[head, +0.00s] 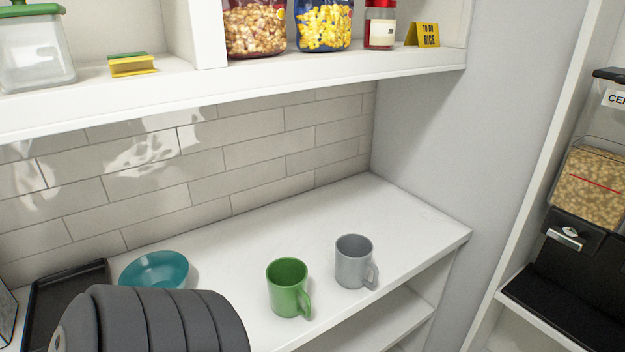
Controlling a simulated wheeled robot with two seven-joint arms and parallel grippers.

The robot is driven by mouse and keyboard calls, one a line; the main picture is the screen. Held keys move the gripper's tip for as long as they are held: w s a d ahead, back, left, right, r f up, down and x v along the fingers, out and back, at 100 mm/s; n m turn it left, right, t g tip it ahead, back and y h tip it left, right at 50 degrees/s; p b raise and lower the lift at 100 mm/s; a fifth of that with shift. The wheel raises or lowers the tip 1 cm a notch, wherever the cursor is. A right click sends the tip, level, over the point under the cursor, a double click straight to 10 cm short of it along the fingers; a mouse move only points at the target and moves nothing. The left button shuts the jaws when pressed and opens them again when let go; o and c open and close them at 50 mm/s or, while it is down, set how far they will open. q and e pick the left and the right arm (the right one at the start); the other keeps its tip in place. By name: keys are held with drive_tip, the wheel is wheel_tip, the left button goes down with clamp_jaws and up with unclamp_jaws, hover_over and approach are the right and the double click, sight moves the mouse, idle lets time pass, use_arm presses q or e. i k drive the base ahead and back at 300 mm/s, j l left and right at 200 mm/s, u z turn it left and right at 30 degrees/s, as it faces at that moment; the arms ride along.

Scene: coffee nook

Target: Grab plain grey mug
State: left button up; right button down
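The plain grey mug (352,263) stands upright on the white counter, right of centre in the head view. Its handle points toward the lower right. A green mug (287,288) stands upright just to its left and a little nearer, with a small gap between them. Neither of my grippers shows in the head view. A dark grey ribbed part, which looks like one of my arm links, covers the lower left of the counter.
A teal bowl (153,270) and a black tray (72,300) sit on the counter's left. An upper shelf (250,84) with jars overhangs the back. The counter (410,224) is clear right of and behind the grey mug, up to the wall. A cereal dispenser (590,185) stands far right.

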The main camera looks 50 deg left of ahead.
sight(353, 251)
drive_tip(key=l+u, duration=0.1)
drive_tip(key=u, duration=0.3)
drive_tip(key=k+u, duration=0.15)
drive_tip(key=u, duration=0.2)
drive_tip(key=l+u, duration=0.1)
drive_tip(key=u, duration=0.3)
drive_tip(key=k+u, duration=0.15)
drive_tip(key=u, duration=0.25)
drive_tip(key=i, duration=0.35)
drive_tip(key=u, duration=0.05)
